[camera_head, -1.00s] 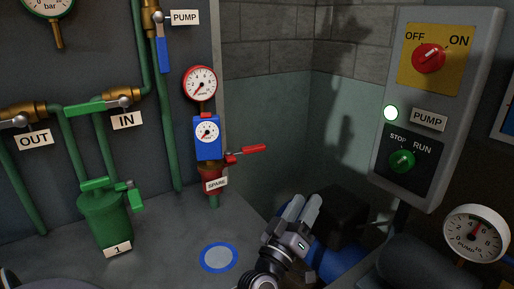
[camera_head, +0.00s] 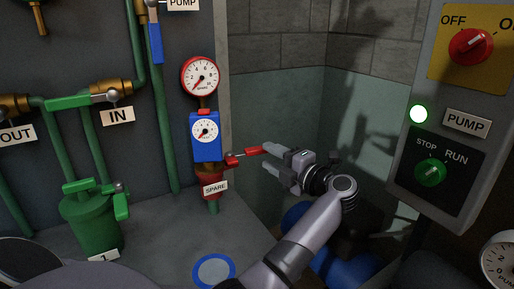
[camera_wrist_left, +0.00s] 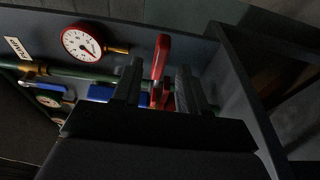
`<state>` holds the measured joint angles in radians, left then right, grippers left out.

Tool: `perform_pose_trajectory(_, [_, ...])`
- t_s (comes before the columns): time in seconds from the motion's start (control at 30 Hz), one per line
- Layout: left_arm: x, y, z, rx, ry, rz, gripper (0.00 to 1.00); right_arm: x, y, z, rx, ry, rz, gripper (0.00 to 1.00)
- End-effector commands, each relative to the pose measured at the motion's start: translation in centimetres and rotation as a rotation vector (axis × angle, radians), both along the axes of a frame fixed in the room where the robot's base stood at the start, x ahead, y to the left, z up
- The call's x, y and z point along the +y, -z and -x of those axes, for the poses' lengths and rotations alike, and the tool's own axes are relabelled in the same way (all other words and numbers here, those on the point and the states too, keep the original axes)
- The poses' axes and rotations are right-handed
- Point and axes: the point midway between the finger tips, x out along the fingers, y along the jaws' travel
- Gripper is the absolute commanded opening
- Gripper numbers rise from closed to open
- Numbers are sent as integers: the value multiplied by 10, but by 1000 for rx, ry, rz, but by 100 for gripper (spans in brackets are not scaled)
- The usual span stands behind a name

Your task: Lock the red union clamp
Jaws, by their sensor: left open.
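The red union clamp (camera_head: 240,157) sits at the joint between the blue meter (camera_head: 206,146) and the red SPARE fitting (camera_head: 213,183). Its red lever sticks out to the right, swung out from the joint. My left gripper (camera_head: 267,159) is at the lever's outer end, fingers pointing left toward it, open and empty. In the left wrist view the red lever (camera_wrist_left: 161,55) shows between the two dark fingers (camera_wrist_left: 157,75); I cannot tell whether they touch it. My right gripper is not in view.
A red-rimmed gauge (camera_head: 201,76) is above the meter. A green canister (camera_head: 92,220) stands at the left. The PUMP switch box (camera_head: 450,130) is at the right. A blue-ringed disc (camera_head: 213,271) lies on the grey surface.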

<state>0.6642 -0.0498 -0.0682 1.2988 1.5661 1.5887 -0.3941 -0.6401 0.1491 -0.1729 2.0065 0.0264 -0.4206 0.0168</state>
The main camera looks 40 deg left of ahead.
Motion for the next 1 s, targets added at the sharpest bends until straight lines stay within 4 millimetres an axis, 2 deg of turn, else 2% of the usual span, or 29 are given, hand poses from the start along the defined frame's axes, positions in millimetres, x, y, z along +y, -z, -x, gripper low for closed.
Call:
perform_pose_trajectory(0.5, [64, -1, -4, 0, -4, 0, 43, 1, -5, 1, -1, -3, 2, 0])
perform_pose_trajectory(0.87, [71, 0, -4, 0, -2, 0, 43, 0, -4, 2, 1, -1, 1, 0])
perform_pose_trajectory(0.93, [71, 0, -4, 0, -2, 0, 26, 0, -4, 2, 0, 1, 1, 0])
perform_pose_trajectory(1.0, [70, 0, -4, 0, -2, 0, 4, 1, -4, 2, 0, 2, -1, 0])
